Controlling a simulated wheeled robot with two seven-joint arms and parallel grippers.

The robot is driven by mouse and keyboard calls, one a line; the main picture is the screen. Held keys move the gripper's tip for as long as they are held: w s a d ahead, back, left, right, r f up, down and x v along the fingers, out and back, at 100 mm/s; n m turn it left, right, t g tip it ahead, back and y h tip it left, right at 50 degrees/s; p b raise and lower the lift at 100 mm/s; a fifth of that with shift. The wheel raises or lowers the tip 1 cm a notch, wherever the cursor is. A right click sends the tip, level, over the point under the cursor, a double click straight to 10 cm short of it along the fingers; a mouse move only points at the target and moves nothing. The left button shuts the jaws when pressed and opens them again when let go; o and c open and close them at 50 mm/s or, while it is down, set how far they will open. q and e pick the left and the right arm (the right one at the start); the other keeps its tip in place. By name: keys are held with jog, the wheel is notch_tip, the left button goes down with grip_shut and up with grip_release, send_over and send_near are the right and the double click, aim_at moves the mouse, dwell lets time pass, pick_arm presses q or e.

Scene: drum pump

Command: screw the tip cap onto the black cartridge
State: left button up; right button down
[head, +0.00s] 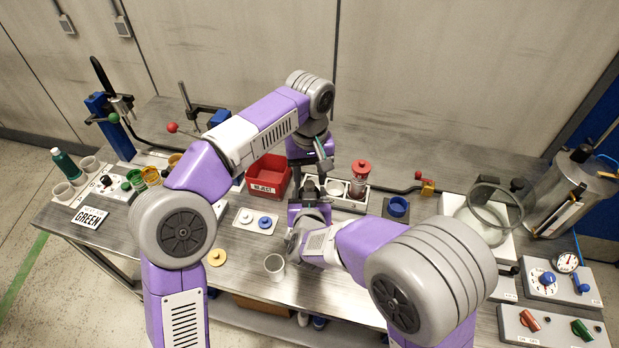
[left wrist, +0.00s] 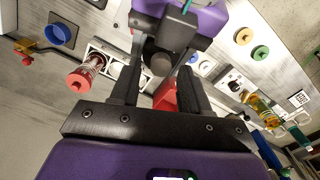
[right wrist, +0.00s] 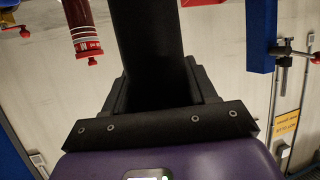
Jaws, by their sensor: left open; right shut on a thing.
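My right gripper (head: 308,218) is shut on the black cartridge, which rises as a thick dark cylinder (right wrist: 148,50) in the right wrist view. In the left wrist view its rounded dark end (left wrist: 160,65) lies between the fingers of my left gripper (left wrist: 158,85). The left gripper is open around or just over that end, and I see no clear contact. In the head view the left gripper (head: 312,182) is above the right one, and the two hide most of the cartridge. I cannot tell the tip cap apart from the cartridge's end.
A white rack (head: 348,203) holds a red-capped cartridge (head: 360,172) close by on the right. The red reject bin (head: 268,176) is behind left.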

pick_arm(q)
jog(key=shift+f, duration=0.8)
jog(key=shift+c, duration=0.2)
grip_shut()
jog(key=m, duration=0.6)
jog(key=shift+d+m, duration=0.1)
jog(key=shift+m, duration=0.3)
jog(key=shift+o, duration=0.6)
grip_release()
jog(key=shift+r, duration=2.25)
jog(key=shift+c, duration=0.4)
